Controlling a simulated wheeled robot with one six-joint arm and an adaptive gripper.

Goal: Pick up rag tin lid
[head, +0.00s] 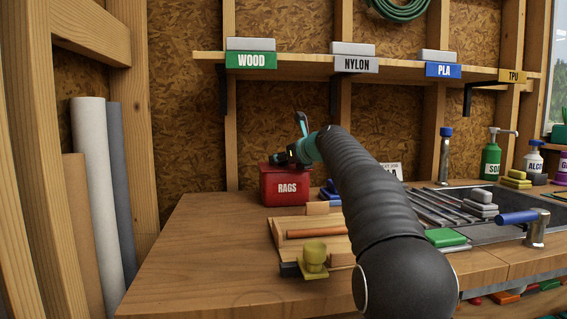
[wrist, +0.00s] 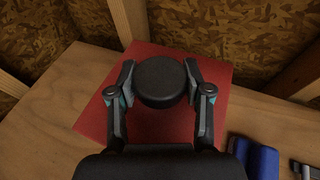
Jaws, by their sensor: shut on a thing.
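The rag tin (head: 287,189) is a red box marked "RAGS" at the back left of the wooden workbench. Its red lid (wrist: 145,58) fills the middle of the wrist view, with a round black knob (wrist: 160,82) on top. My gripper (wrist: 159,80) is above the tin, with one finger on each side of the knob and shut on it. In the head view my gripper (head: 281,158) is at the tin's top. The lid appears to sit on the tin; whether there is a gap cannot be told. The inside of the tin is hidden.
A blue object (wrist: 254,158) lies right of the tin. A wooden tray (head: 290,236) with a yellow-green piece (head: 314,256) is in front. A shelf (head: 300,60) with labelled boxes runs above. Rolls (head: 90,170) stand at left. The bench's left front (head: 200,255) is clear.

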